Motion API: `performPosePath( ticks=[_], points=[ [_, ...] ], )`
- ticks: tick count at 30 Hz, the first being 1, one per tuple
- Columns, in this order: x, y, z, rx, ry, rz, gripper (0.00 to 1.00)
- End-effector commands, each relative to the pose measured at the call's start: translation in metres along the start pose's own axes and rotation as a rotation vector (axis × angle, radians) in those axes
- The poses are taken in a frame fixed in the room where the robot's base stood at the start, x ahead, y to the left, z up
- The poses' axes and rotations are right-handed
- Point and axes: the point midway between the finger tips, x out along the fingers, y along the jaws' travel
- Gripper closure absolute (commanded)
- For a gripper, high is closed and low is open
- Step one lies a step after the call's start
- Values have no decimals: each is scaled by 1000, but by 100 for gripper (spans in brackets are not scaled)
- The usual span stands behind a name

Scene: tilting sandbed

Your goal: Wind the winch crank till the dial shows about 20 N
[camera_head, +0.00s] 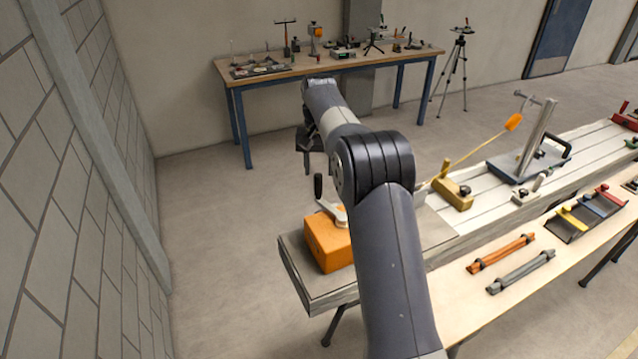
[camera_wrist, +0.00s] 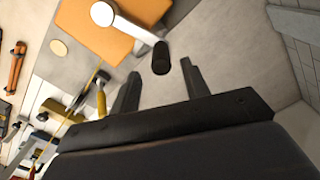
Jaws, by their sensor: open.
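The winch (camera_head: 328,243) is an orange box on the near end of the grey-white bed. Its pale crank arm (camera_wrist: 122,22) ends in an upright black handle (camera_head: 318,186). My gripper (camera_head: 307,168) is open and empty, above and beyond the crank in the head view. In the wrist view the crank handle (camera_wrist: 161,58) appears between and just past the fingertips (camera_wrist: 160,78), apart from them. A yellow line runs from behind my arm to an orange piece (camera_head: 514,121) hanging by a post. I cannot make out a dial reading in either view.
A mustard block (camera_head: 453,192) and a grey sled (camera_head: 527,165) sit on the bed. Orange and grey bars (camera_head: 503,252) lie on the side table. A workbench (camera_head: 330,66) stands at the back. Floor is clear left of the winch, up to the block wall.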

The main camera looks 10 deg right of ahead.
Motion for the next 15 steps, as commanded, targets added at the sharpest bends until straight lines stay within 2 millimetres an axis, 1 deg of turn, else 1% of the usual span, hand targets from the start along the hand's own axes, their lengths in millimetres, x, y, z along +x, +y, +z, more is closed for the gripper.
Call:
performPosePath(
  ticks=[1,3,6,9,15],
  points=[
    [-8,0,0,0,3,-1,56],
    [-18,0,-1,0,2,0,56],
    [-27,0,0,0,1,0,56],
    [-31,0,0,0,-1,1,56],
    [-32,0,0,0,-2,1,56]
  ],
)
